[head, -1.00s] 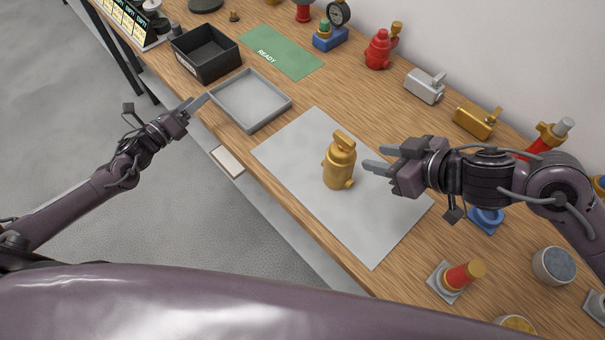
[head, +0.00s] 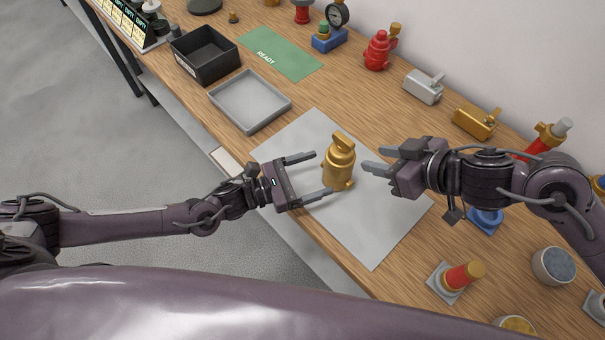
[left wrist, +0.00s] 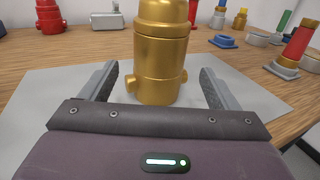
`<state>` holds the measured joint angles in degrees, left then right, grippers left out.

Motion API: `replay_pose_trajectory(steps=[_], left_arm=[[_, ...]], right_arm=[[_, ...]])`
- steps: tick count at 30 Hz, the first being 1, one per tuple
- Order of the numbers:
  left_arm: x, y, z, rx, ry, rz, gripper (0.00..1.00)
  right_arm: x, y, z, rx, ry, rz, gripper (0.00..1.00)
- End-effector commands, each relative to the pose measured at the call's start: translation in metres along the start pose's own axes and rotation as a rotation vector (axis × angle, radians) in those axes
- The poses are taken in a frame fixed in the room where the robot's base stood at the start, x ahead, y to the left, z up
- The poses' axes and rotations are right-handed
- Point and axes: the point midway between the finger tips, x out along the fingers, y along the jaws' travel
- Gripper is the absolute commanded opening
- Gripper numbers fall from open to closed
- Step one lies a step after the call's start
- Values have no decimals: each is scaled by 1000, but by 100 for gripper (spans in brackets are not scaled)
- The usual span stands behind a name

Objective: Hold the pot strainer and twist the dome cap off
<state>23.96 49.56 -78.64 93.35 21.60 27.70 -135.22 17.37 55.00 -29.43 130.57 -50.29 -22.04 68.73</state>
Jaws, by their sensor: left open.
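The gold pot strainer (head: 337,172) stands upright on the grey mat (head: 372,222), with its dome cap (head: 343,143) on top. In the left wrist view the strainer body (left wrist: 160,68) stands between and beyond the fingers; its top is cut off by the frame. My left gripper (head: 323,173) is open, its fingers pointing at the strainer from the left, with no visible contact. My right gripper (head: 367,168) is open to the right of the strainer, its fingers pointing toward it and apart from it.
A grey tray (head: 285,101), a black bin (head: 233,66) and a green READY mat (head: 302,72) lie further back on the wooden table. A red fitting (head: 376,52), a silver part (head: 423,86) and a gold part (head: 474,122) line the wall. A red-and-gold part (head: 462,276) stands at front right.

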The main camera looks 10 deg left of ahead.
Motion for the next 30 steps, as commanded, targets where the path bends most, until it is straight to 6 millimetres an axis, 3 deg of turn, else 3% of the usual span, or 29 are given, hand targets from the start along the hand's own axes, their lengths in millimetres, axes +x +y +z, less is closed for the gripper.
replay_pose_trajectory(steps=[9, 21, 30], left_arm=[[46, 1, 0, -1, -2, 1, 83], [55, 1, 0, -2, 0, 2, 83], [54, 1, 0, -2, 0, 2, 46]], right_arm=[[0, 0, 0, 0, 0, 0, 36], [0, 0, 0, 0, 0, 0, 36], [0, 0, 0, 0, 0, 0, 36]])
